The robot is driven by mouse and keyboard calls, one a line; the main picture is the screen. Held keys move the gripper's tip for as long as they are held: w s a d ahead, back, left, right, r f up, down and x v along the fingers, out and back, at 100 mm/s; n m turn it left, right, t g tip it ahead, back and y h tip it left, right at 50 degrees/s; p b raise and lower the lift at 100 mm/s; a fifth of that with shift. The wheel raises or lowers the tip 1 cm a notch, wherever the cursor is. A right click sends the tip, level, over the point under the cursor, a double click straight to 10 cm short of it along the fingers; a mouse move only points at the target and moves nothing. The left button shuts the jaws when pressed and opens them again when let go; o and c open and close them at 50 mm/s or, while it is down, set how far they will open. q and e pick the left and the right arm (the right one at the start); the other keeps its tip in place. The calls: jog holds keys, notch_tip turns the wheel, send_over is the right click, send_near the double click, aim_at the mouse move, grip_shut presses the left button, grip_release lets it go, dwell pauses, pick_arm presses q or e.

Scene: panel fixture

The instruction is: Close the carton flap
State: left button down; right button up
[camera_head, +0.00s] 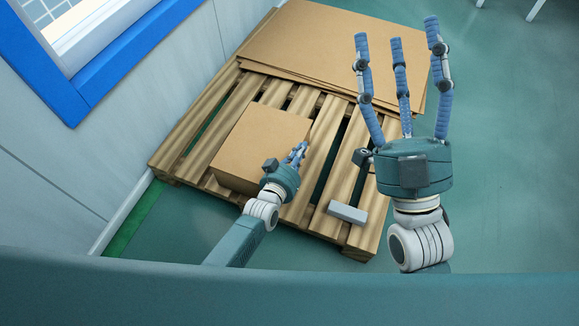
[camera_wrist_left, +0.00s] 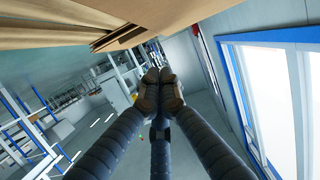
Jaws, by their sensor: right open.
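The brown carton (camera_head: 260,138) sits on a wooden pallet (camera_head: 185,150). Its top looks like a flat, plain surface, and I cannot make out a separate raised flap. My left gripper (camera_head: 299,150) is at the carton's right edge, fingers drawn together; I cannot tell whether it touches. In the left wrist view the fingertips (camera_wrist_left: 160,88) meet with nothing visible between them. Brown boards or cardboard (camera_wrist_left: 130,25) fill the top of that view. My right gripper (camera_head: 398,42) is raised, empty, with its three fingers spread upward, right of the pallet and close to the head camera.
A stack of flat cardboard sheets (camera_head: 320,40) covers the pallet's far end. A small grey block (camera_head: 347,213) lies at its near right corner. A wall with a blue-framed window (camera_head: 100,75) bounds the left. Green floor (camera_head: 500,150) is clear at right.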

pick_arm(q)
jog(key=shift+s+a+r+p, duration=0.3)
jog(key=shift+s+r+p, duration=0.3)
jog(key=shift+s, duration=0.15)
pick_arm(e)
jog(key=w+f+g+h+p, duration=0.1)
jog(key=w+f+g, duration=0.15)
jog(key=f, duration=0.35)
jog(key=w+f+g+h, duration=0.1)
jog(key=w+f+g, duration=0.1)
jog(key=f+g, duration=0.3)
pick_arm(q)
jog(key=p+v, duration=0.2)
jog(key=v, duration=0.6)
jog(key=shift+s, duration=0.2)
pick_arm(e)
jog(key=s+d+f+g+h, duration=0.2)
jog(key=f+g, duration=0.3)
jog(key=f, duration=0.8)
jog(key=shift+s+d+f+m, duration=0.3)
jog(key=shift+s+d+f, duration=0.1)
jog(key=shift+s, duration=0.2)
